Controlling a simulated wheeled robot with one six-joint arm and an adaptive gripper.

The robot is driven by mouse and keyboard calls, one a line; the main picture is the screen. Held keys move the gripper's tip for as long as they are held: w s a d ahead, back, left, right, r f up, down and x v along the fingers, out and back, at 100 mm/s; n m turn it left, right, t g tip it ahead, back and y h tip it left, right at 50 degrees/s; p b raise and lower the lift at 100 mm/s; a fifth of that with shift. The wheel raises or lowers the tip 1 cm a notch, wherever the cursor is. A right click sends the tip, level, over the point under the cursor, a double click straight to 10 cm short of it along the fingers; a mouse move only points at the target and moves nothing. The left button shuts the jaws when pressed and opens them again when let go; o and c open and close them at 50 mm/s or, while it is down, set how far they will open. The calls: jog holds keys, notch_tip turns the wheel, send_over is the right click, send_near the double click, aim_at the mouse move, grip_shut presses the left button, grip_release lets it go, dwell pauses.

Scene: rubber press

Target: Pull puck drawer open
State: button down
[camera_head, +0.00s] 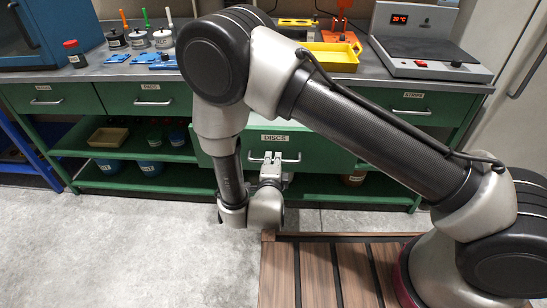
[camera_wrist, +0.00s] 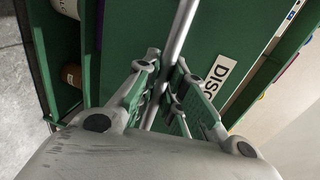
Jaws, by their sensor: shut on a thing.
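The green drawer labelled DISCS (camera_head: 310,148) is in the middle of the bench front in the head view. Its front stands out from the neighbouring drawer fronts, so it looks partly open; my arm hides its inside. My gripper (camera_head: 271,160) is at the drawer's metal bar handle (camera_head: 291,161). In the wrist view, the fingers of my gripper (camera_wrist: 166,85) are shut around the handle bar (camera_wrist: 180,35), with the drawer front (camera_wrist: 225,35) and part of its label just beyond. No drawer is labelled puck.
Closed drawers marked PADS (camera_head: 152,101) and STRIPS (camera_head: 412,103) flank it. Green shelves (camera_head: 130,180) with tubs are below. A slatted wooden platform (camera_head: 320,270) lies at the lower right. Grey floor (camera_head: 130,250) is clear at the left.

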jog(key=c, duration=1.5)
grip_release()
jog(key=shift+r, duration=0.1)
